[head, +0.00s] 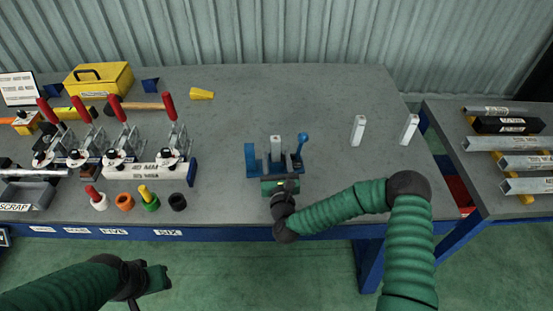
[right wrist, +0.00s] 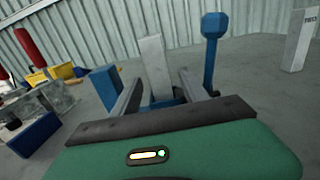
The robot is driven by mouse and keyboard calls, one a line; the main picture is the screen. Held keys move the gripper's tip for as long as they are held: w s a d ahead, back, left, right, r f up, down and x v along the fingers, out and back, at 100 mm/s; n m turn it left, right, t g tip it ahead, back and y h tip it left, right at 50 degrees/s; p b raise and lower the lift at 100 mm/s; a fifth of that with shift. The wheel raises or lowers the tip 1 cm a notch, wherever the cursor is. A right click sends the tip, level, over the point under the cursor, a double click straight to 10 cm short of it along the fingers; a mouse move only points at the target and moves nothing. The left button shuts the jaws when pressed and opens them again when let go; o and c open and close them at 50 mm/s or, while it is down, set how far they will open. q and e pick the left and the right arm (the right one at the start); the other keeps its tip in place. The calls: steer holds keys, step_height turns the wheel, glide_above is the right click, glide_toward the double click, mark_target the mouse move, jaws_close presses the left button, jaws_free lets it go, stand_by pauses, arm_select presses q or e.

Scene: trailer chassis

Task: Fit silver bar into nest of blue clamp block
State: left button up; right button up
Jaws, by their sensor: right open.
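The blue clamp block (head: 252,158) stands near the front middle of the table, with a blue knobbed handle on its right. It also shows in the right wrist view (right wrist: 105,88). An upright silver bar (head: 275,143) stands at the block's middle; whether it is fully seated in the nest is hidden. In the right wrist view this silver bar (right wrist: 154,65) rises between the fingers of my right gripper (right wrist: 160,97). These fingers are open, with visible gaps to the bar. My left gripper (head: 155,280) is in front of the table, away from the block; its fingers are unclear.
Two more silver bars (head: 358,130) (head: 409,129) stand upright to the right. Red-handled toggle clamps (head: 120,140) and several coloured pegs (head: 150,198) are at left. A yellow toolbox (head: 100,80) is behind. A side table (head: 450,130) holds long bars. Table space around the two bars is clear.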

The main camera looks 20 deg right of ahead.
steer(key=s+a, duration=0.1)
steer(key=s, duration=0.4)
steer(key=s+a+b, duration=0.1)
steer(key=s, duration=0.4)
steer(key=s+a+f, duration=0.1)
steer(key=s, duration=0.4)
steer(key=shift+s+a, duration=0.1)
steer(key=shift+s, duration=0.1)
steer(key=shift+s+r+b, duration=0.3)
steer(key=shift+s, duration=0.2)
